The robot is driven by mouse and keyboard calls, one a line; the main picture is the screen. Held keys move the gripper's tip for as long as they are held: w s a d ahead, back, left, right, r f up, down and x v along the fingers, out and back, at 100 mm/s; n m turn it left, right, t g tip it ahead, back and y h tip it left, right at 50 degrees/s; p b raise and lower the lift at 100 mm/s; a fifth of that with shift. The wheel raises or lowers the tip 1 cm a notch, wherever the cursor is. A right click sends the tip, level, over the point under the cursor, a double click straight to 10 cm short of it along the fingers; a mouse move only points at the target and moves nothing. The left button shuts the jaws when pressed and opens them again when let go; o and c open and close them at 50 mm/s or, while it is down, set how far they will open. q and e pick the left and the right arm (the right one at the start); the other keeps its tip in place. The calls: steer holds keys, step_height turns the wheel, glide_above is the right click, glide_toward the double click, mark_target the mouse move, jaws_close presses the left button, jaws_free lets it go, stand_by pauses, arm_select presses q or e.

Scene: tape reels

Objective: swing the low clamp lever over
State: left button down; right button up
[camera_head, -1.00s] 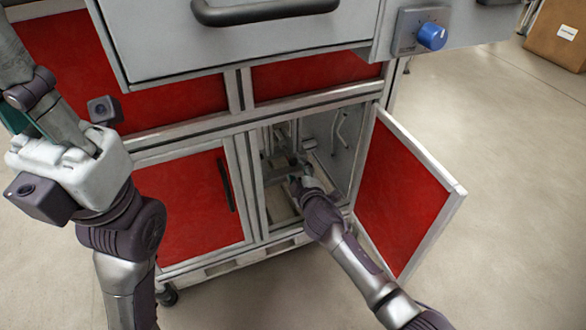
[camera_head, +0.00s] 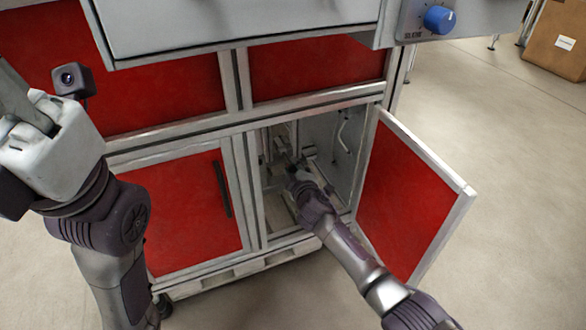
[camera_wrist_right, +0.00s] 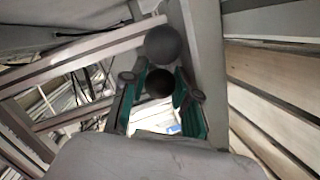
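My right gripper (camera_wrist_right: 160,100) reaches through the open door into the low compartment (camera_head: 278,212); in the head view its wrist hides much of what it faces. In the right wrist view its two teal-padded fingers are apart. A dark round knob (camera_wrist_right: 158,83) shows between them, with a gap seeming to remain on each side. A larger dark ball (camera_wrist_right: 163,44) shows just above it. These look like lever knobs, but I cannot tell which belongs to the low clamp lever. My left gripper is at the upper left edge of the head view, mostly cut off.
The red door (camera_head: 408,195) stands open on the compartment's right; a closed red door (camera_head: 190,215) is on its left. Metal frame bars (camera_wrist_right: 85,50) and wooden slats (camera_wrist_right: 275,100) lie close around the right gripper. A blue knob (camera_head: 438,20) sits above.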

jaws_close()
steer(key=shift+f, duration=0.15)
steer(key=shift+f+b, duration=0.45)
steer(key=shift+f, duration=0.1)
steer(key=o, duration=0.9)
jaws_free()
steer(key=shift+r, duration=0.1)
steer(key=v, duration=1.2)
